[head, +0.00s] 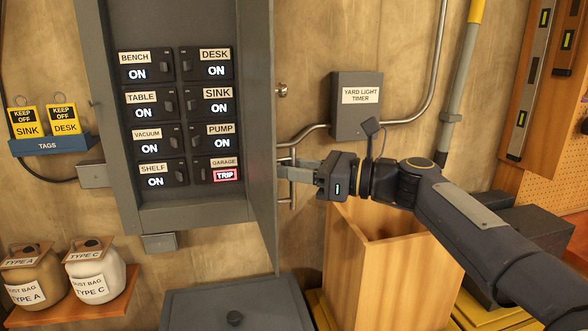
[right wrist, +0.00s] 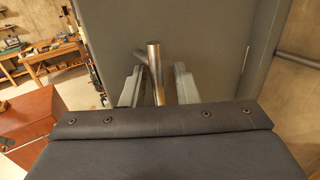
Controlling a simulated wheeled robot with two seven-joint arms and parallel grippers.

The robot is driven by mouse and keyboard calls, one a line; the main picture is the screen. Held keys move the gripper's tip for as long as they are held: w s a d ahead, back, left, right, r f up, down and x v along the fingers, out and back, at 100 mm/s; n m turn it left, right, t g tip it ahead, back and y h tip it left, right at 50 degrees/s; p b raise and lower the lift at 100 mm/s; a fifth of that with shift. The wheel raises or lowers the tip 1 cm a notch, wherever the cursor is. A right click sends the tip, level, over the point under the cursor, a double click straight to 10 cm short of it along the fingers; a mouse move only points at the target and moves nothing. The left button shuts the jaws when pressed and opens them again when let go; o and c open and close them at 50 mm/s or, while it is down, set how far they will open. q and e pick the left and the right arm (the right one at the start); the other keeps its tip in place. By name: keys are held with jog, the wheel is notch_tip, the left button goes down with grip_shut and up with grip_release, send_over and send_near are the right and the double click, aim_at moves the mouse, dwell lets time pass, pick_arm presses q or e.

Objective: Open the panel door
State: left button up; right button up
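The grey panel door (head: 262,130) stands swung open on the right side of the breaker box (head: 190,28), seen at a steep slant in the head view. Its outer face (right wrist: 205,35) fills the middle of the right wrist view. A metal bar handle (right wrist: 154,62) sticks out from that face; it also shows in the head view (head: 292,200). My right gripper (head: 287,173) is at the handle. Its two fingers (right wrist: 159,88) stand on either side of the bar, with gaps visible between them and it. My left gripper is not in view.
Switches inside the box show ON, except GARAGE (head: 225,172), which shows TRIP. A timer box (head: 357,120) and conduit are on the wall right of the door. A wooden bin (head: 390,270) stands below my right arm. A grey lidded box (head: 200,300) is below the panel.

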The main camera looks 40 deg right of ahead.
jog(key=shift+s, duration=0.15)
jog(key=b+v, duration=0.1)
jog(key=v, duration=0.6)
jog(key=shift+s+d, duration=0.2)
jog(key=shift+s, duration=0.05)
dwell(0.4)
